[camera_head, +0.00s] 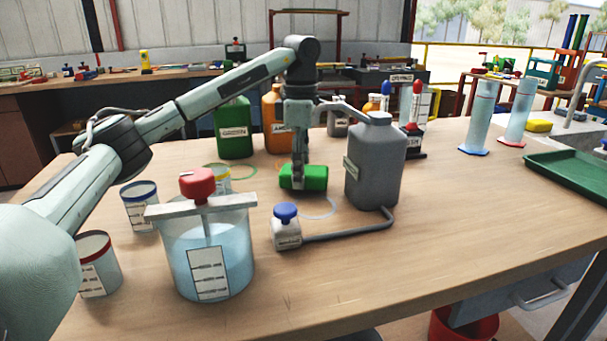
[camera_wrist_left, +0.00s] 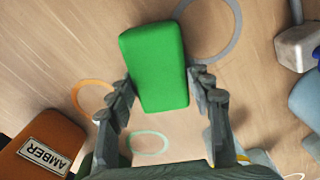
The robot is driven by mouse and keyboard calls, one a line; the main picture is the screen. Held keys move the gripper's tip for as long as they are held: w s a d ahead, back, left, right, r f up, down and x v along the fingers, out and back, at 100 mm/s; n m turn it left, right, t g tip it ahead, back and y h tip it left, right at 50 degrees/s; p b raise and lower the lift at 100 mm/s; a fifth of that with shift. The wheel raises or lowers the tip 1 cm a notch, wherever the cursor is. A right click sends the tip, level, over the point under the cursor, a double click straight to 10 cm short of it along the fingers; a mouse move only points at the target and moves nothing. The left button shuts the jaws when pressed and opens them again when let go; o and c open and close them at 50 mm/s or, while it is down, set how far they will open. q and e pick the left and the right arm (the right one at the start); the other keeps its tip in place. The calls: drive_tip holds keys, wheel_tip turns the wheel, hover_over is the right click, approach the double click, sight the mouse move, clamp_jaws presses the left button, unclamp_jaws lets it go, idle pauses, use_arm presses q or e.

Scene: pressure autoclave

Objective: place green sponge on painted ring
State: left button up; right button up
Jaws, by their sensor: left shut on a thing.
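A green sponge (camera_head: 315,178) is held by my left gripper (camera_head: 298,176) over the wooden table. The left wrist view shows the sponge (camera_wrist_left: 155,62) between the two fingers of the gripper (camera_wrist_left: 160,82), which is shut on its sides. Three painted rings lie on the tabletop: a grey ring (camera_wrist_left: 237,20) near the sponge's far end, an orange ring (camera_wrist_left: 76,95) left of the sponge, and a pale green ring (camera_wrist_left: 150,153) between the finger bases. The head view shows the grey ring (camera_head: 320,218) just in front of the sponge. I cannot tell the sponge's exact height. My right gripper is not in view.
A grey jug (camera_head: 372,172) stands close right of the sponge, with a small blue-capped bottle (camera_head: 286,232) in front. Green (camera_head: 233,130) and amber (camera_head: 272,125) bottles stand behind. A red-knobbed beaker (camera_head: 208,262) is front left. The front right tabletop is clear.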

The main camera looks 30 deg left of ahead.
use_arm(q)
drive_tip(key=shift+f, duration=0.6)
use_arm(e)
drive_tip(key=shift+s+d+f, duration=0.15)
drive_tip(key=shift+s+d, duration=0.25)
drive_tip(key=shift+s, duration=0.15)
use_arm(q)
drive_tip(key=shift+f, duration=0.1)
drive_tip(key=o, duration=1)
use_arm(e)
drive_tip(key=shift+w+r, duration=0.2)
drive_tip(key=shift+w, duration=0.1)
use_arm(q)
drive_tip(key=shift+w, duration=0.1)
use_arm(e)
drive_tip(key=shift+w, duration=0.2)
